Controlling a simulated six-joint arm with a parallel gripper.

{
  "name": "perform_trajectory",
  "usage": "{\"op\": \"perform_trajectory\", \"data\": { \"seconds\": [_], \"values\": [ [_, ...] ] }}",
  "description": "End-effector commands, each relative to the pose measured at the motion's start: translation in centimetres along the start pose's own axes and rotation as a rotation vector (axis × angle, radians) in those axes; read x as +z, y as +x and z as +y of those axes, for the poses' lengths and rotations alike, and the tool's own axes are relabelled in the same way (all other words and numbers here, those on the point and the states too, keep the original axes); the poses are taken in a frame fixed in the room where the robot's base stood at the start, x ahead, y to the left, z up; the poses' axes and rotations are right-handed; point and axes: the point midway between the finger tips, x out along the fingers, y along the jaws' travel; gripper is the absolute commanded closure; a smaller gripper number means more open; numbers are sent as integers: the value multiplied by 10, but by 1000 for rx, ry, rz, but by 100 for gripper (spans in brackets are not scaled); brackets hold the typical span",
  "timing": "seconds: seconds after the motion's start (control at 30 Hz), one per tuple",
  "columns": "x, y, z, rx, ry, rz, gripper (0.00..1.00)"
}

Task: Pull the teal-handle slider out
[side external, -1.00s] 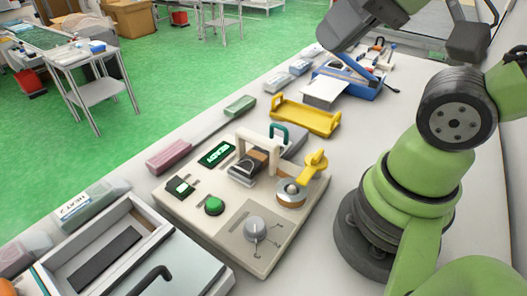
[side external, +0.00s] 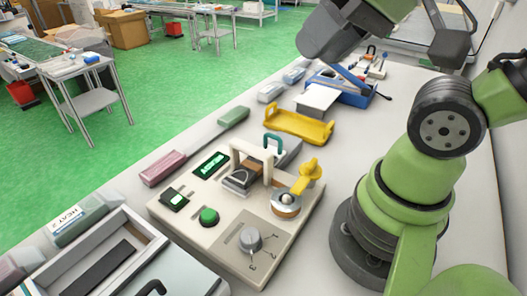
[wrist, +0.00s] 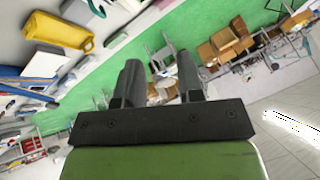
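The teal handle (side external: 274,141) stands upright on the far side of the beige station, behind a cream arch (side external: 257,155). A grey block (side external: 287,152), which looks like the slider body, lies beside it and is partly hidden by the arch. How far the slider is out I cannot tell. My gripper (wrist: 159,75) shows in the wrist view with its two dark fingers apart and nothing between them. It points away from the station and is far from the teal handle. The fingers are not seen in the side view.
The station carries a yellow lever (side external: 308,178), a green button (side external: 209,216), a grey knob (side external: 250,239) and a lit green display (side external: 211,163). A yellow tray (side external: 298,125) and a blue box (side external: 342,88) stand behind it. A pale open container (side external: 75,250) is at the near left.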

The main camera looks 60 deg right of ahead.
Motion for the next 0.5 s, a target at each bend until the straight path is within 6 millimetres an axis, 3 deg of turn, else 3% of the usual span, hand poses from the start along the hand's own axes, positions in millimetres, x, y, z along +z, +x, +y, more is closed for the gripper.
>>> {"op": "perform_trajectory", "data": {
  "seconds": [0.27, 0.5],
  "values": [
    [-49, 40, 20, 118, -99, -182, 61],
    [-84, 101, 71, 150, -198, -400, 61]
  ]
}}
